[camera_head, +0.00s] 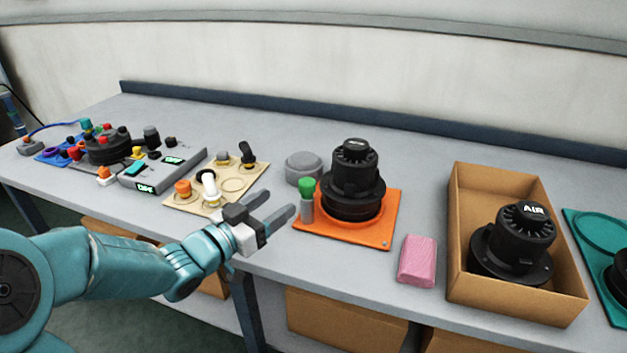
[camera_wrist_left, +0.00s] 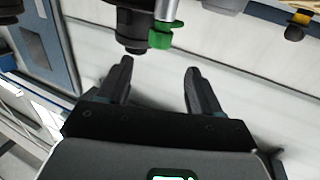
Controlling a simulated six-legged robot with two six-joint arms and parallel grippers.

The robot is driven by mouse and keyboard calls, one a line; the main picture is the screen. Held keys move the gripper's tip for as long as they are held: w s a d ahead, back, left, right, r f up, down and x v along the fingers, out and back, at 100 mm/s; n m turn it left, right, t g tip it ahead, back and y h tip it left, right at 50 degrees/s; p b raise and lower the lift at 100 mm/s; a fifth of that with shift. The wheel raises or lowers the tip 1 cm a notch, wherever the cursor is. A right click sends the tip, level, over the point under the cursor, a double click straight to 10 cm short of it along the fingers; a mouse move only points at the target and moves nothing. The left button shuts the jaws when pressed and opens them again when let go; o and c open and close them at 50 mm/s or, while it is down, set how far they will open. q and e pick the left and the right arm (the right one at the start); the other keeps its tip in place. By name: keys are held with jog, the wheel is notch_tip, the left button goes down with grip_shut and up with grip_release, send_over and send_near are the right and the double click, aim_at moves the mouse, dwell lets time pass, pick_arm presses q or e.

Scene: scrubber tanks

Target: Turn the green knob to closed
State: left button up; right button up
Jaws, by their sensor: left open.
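The green knob (camera_head: 306,186) sits on top of a short grey cylinder (camera_head: 307,209) at the left edge of the orange plate (camera_head: 374,230), beside the black tank (camera_head: 353,180). My left gripper (camera_head: 277,205) is open and empty, just left of the knob, with its fingers pointing towards it. In the left wrist view the green knob (camera_wrist_left: 160,37) shows just beyond the open fingertips (camera_wrist_left: 159,67), roughly between their lines and apart from them. I cannot tell the knob's setting. My right gripper is not in view.
A cardboard box (camera_head: 463,265) holding a black AIR tank (camera_head: 518,238) and a pink block (camera_head: 417,261) stand to the right. A round grey lid (camera_head: 303,167) lies behind the knob. A beige board (camera_head: 246,183) with several fittings is left of the gripper.

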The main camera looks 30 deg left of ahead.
aim_at(312, 179)
pick_arm(q)
jog(key=w, duration=0.4)
jog(key=w+d, duration=0.1)
jog(key=w, duration=0.7)
jog(key=shift+w+d+p, duration=0.25)
jog(key=shift+p, duration=0.15)
jog(key=c, duration=1)
